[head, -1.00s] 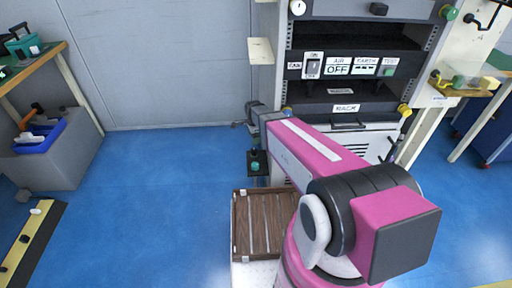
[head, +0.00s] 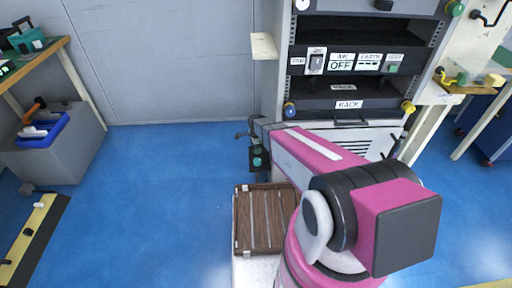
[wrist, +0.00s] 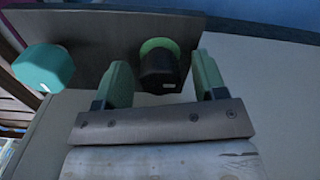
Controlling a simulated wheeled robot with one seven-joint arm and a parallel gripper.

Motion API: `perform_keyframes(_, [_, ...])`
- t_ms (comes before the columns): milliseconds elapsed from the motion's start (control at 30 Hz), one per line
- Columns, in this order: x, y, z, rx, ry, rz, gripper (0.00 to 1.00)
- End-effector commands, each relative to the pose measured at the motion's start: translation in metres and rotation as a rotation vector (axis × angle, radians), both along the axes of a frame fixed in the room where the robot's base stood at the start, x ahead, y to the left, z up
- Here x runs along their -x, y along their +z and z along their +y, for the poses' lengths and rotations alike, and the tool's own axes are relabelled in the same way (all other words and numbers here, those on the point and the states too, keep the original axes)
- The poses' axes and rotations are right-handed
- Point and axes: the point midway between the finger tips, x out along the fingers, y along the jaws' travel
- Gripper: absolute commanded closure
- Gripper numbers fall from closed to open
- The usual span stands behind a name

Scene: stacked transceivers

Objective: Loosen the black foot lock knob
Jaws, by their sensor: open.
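In the wrist view a black knob (wrist: 158,72) with a green ring behind it stands on a dark plate (wrist: 95,38). My gripper (wrist: 163,80) is open, with one green-padded finger on each side of the black knob. A teal knob (wrist: 43,68) sits on the same plate to the left, outside the fingers. In the head view the dark plate (head: 259,168) is low at the rack's left side, by the end of my arm. The black knob cannot be made out there.
The equipment rack (head: 350,85) with labelled panels stands behind my arm. A workbench and a blue bin (head: 42,130) are at the left. Blue floor between is clear.

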Motion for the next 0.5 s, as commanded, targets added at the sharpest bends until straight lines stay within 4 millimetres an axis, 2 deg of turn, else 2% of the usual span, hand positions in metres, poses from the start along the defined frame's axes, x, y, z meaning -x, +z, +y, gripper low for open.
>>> perform_keyframes(100, [0.0, 0.0002, 0.0, 0.0, 0.0, 0.0, 0.35])
perform_keyframes(133, [0.0, 0.0002, 0.0, 0.0, 0.0, 0.0, 0.39])
perform_keyframes(267, [0.0, 0.0004, 0.0, 0.0, 0.0, 0.0, 0.81])
perform_keyframes(300, [0.0, 0.0004, 0.0, 0.0, 0.0, 0.0, 0.85])
perform_keyframes(500, [0.0, 0.0005, 0.0, 0.0, 0.006, 0.0, 0.85])
